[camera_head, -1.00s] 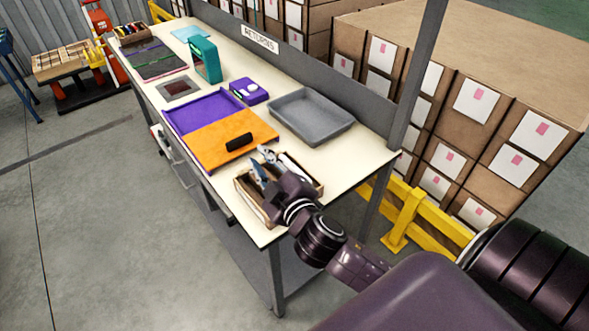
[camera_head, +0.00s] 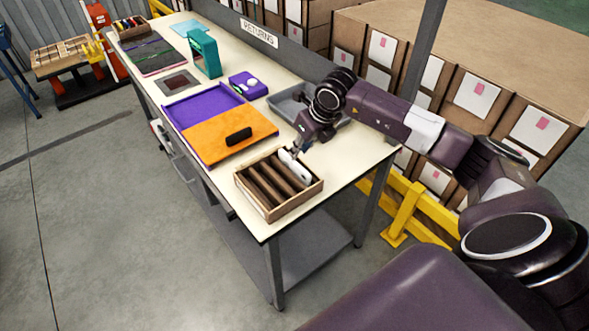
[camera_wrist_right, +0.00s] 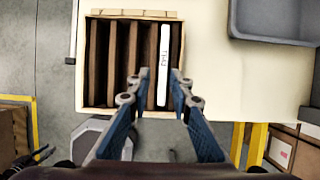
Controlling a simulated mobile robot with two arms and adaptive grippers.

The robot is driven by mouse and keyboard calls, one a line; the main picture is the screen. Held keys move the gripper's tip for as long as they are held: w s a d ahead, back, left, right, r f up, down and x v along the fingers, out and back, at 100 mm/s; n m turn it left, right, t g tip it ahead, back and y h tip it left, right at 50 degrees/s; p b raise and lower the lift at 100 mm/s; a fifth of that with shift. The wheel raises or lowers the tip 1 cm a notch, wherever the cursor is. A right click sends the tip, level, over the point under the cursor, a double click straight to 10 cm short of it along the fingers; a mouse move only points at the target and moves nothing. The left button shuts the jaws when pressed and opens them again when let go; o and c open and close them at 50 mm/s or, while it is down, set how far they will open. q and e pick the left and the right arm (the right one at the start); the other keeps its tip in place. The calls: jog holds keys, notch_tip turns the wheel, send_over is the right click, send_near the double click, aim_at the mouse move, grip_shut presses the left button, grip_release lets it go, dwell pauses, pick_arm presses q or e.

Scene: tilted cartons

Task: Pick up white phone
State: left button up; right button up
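The white phone (camera_head: 293,166) stands on edge in the rightmost slot of a brown divided box (camera_head: 252,198) on the near end of the table. In the right wrist view the phone (camera_wrist_right: 163,62) is a narrow white strip with dark lettering. My right gripper (camera_head: 299,146) is just above and behind the phone in the head view. In the right wrist view the gripper (camera_wrist_right: 155,86) is open with blue-grey fingers, and the phone's strip shows between them; contact cannot be told. A dark shape low at the left there may be my left gripper (camera_wrist_right: 38,157); its state is unclear.
A grey tray (camera_head: 287,104) sits behind the box, partly hidden by my right arm. A purple and orange tray (camera_head: 205,147) with a black object (camera_head: 239,136) lies to the left. A purple box (camera_head: 248,85) stands farther back. A yellow rail (camera_head: 405,215) runs beside the table.

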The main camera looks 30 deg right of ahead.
aim_at(295, 162)
jog(key=shift+d+f, duration=0.2)
jog(key=shift+d, duration=0.25)
jog(key=p+x, duration=0.3)
jog(key=x, duration=0.3)
jog(key=shift+a+f, duration=0.15)
jog(key=shift+a, duration=0.05)
jog(key=shift+w+f, duration=0.25)
jog(key=shift+f, duration=0.25)
jog(key=shift+r, duration=0.1)
grip_shut()
